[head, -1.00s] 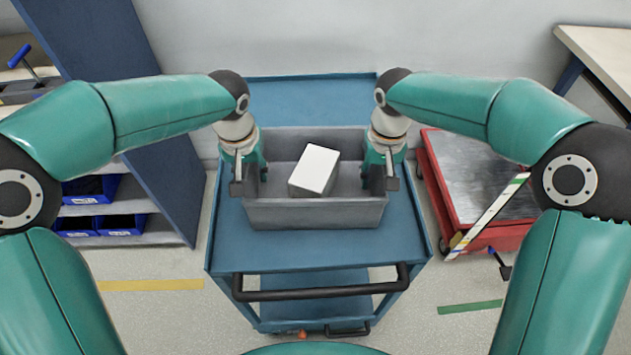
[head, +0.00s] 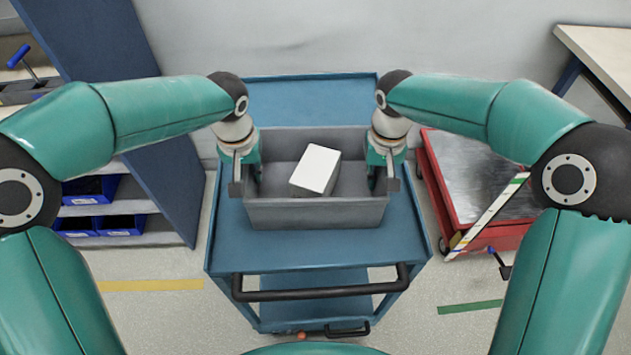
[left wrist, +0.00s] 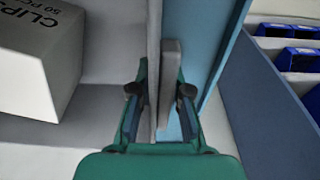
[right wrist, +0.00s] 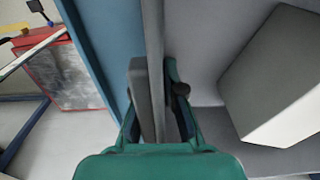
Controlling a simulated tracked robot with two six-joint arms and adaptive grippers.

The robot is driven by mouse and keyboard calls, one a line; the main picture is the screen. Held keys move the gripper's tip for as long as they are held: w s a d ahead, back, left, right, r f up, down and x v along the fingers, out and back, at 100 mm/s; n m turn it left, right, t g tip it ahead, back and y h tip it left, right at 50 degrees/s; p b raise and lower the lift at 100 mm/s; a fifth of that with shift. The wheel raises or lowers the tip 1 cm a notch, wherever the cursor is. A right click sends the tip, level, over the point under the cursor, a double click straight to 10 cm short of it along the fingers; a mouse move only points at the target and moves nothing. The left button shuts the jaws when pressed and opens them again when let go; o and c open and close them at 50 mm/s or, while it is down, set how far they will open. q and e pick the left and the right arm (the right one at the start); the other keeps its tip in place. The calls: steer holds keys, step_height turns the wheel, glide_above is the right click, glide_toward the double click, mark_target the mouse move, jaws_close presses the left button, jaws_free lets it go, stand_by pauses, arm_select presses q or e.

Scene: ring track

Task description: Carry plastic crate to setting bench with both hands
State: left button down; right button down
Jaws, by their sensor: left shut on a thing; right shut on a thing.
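A grey plastic crate (head: 315,214) sits on the top deck of a blue cart (head: 300,256). A white-topped box (head: 316,170) lies inside it; the left wrist view shows its printed side (left wrist: 42,50). My left gripper (head: 246,175) is shut on the crate's left wall, with one finger on each side of it in the left wrist view (left wrist: 160,105). My right gripper (head: 383,172) is shut on the crate's right wall, which also shows between its fingers in the right wrist view (right wrist: 155,100). The fingertips are partly hidden in the head view.
A red cart with a metal top (head: 480,180) stands close on the right. A dark blue shelf unit (head: 165,160) with blue bins (head: 105,224) is on the left. A pale-topped table (head: 600,55) is at the back right. The cart's black handle (head: 320,290) faces me.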

arm_select(q)
steer(key=shift+d+r, duration=0.2)
steer(key=shift+d, duration=0.2)
arm_select(e)
steer(key=shift+a+r, duration=0.2)
steer(key=shift+a, duration=0.2)
